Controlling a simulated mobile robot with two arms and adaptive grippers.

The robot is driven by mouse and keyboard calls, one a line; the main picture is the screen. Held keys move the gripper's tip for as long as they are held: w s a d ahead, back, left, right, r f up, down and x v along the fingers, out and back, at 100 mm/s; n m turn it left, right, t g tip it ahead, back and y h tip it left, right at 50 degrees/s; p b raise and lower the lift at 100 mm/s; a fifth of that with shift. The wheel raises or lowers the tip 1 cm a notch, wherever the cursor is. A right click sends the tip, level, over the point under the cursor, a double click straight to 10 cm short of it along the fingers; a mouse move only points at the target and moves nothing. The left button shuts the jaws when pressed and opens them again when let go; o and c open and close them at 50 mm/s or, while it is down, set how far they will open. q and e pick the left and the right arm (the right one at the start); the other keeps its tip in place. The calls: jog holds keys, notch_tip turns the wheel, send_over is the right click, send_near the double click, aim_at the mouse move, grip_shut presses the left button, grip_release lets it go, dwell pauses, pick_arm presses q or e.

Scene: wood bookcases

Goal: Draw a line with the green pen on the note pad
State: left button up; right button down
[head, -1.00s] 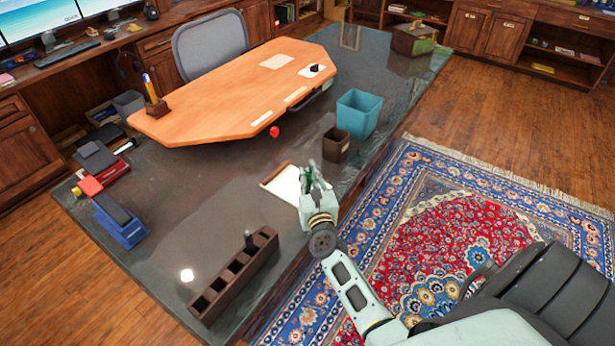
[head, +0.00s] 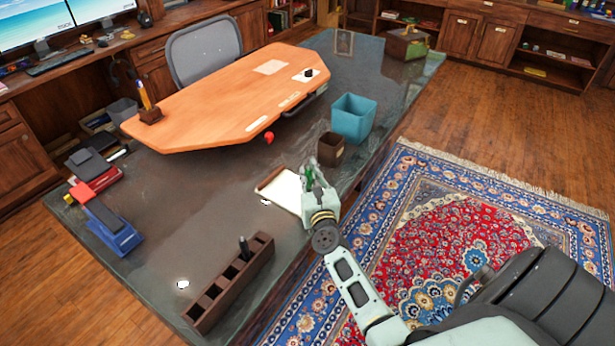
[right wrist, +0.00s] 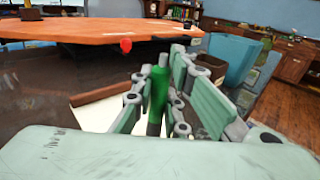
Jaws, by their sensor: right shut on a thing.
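The note pad (head: 280,190) is a white sheet in a brown tray-like holder on the dark desk, left of my right gripper. Part of it shows behind the fingers in the right wrist view (right wrist: 92,112). My right gripper (head: 311,178) is at the note pad's right side, above the desk. It is shut on the green pen (right wrist: 158,92), which stands roughly upright between the fingers. The pen's lower end is hidden, so I cannot tell whether it touches anything. My left gripper is not in view.
A brown cup (head: 331,150) and a teal bin (head: 353,118) stand just beyond the gripper. A dark slotted holder (head: 230,285) lies near the desk's front edge. A raised orange wooden top (head: 215,100) covers the back. The dark desk left of the pad is mostly clear.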

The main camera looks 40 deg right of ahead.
jog(key=shift+w+d, duration=0.25)
jog(key=shift+d, duration=0.4)
jog(key=shift+d+b, duration=0.15)
jog(key=shift+b, duration=0.15)
jog(key=shift+w+d, duration=0.2)
jog(key=shift+d, duration=0.3)
jog(key=shift+a, duration=0.15)
jog(key=shift+s+a, duration=0.25)
jog(key=shift+a, duration=0.3)
jog(key=shift+r, duration=0.1)
notch_tip(320, 180, up, 8)
jog(key=p, duration=0.7)
